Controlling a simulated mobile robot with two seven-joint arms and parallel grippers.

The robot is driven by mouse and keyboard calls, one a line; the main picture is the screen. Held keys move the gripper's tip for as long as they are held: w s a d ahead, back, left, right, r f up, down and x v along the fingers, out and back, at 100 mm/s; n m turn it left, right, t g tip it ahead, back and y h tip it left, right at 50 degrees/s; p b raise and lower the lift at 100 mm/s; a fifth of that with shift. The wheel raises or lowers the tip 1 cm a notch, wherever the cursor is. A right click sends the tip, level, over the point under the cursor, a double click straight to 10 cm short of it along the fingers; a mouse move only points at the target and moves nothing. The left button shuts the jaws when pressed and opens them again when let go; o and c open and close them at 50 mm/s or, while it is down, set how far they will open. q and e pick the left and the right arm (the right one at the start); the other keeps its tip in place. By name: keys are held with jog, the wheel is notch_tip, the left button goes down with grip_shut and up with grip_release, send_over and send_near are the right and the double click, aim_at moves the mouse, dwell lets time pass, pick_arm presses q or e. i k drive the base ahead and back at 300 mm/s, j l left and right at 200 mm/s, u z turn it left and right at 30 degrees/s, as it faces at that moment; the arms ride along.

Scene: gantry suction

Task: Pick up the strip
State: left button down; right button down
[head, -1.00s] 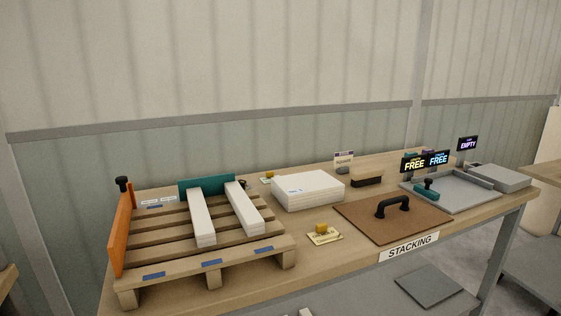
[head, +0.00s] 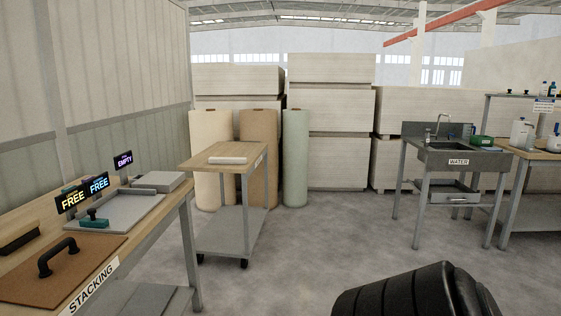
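A short white strip (head: 228,160) lies flat on the wooden top of a small wheeled cart (head: 212,152), left of centre in the head view. Nothing touches it from above. Neither of my grippers is in view. A black ribbed form at the bottom right looks like part of my own arm, but no fingers show on it.
The stacking bench (head: 150,222) at the left holds a brown board with a black handle (head: 60,256) and a grey tray (head: 120,212). Upright rolls (head: 295,158) and stacked panels stand behind the cart. A water sink table (head: 458,160) stands right. The middle floor is clear.

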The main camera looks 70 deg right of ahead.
aim_at(212, 160)
jog(key=z, duration=1.8)
jog(key=i+l+z, duration=0.3)
jog(key=i, duration=0.5)
jog(key=i+z, duration=0.35)
jog(key=i, duration=0.4)
jog(key=i+u, duration=0.1)
jog(key=i, duration=1.35)
jog(key=i+l+u, duration=0.15)
jog(key=i+u, duration=0.3)
jog(key=i+l+u, duration=0.7)
jog(key=u, duration=0.25)
jog(key=i+l+u, duration=0.3)
jog(key=u, duration=0.2)
